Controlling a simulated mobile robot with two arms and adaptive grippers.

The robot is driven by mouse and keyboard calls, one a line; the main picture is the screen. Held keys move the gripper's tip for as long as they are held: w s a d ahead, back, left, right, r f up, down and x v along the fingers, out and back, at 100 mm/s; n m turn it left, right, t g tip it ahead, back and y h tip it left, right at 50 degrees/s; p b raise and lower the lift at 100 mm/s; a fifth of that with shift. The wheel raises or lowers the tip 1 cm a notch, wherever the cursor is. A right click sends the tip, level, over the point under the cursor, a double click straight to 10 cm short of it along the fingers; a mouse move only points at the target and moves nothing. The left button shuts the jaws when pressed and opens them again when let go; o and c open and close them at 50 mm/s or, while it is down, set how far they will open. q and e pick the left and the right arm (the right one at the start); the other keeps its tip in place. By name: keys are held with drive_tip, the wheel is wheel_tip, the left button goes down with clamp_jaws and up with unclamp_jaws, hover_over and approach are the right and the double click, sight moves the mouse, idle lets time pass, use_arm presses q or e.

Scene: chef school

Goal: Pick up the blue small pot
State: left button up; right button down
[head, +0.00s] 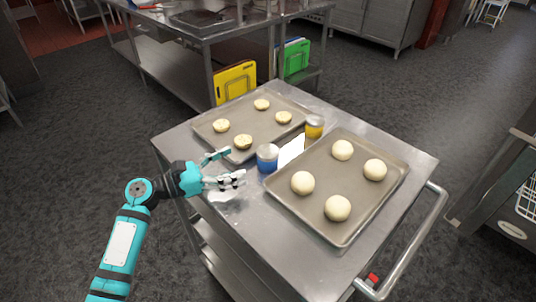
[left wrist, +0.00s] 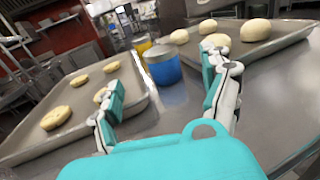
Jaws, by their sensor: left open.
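The blue small pot (head: 267,158) has a grey lid and stands upright on the steel cart top, between two baking trays. It also shows in the left wrist view (left wrist: 163,67), ahead of and between the two fingers. My left gripper (head: 236,168) is open and empty, just to the left of the pot and apart from it. In the left wrist view the fingers of the left gripper (left wrist: 165,98) are spread wide, with bare steel between them. My right gripper is not in view.
A left tray (head: 279,140) and a right tray (head: 342,238) hold several dough pieces.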

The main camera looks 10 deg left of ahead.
sight(258, 155)
use_arm(q)
drive_tip(key=x, duration=0.5)
drive_tip(key=shift+p, duration=0.35)
drive_tip(key=p+x, duration=0.1)
drive_tip(key=x, duration=0.4)
drive_tip(key=shift+r+p, duration=0.2)
drive_tip(key=shift+p, duration=0.1)
drive_tip(key=shift+d+f, duration=0.1)
drive_tip(key=shift+d, duration=0.05)
drive_tip(key=c, duration=1.3)
drive_tip(key=shift+c, duration=0.3)
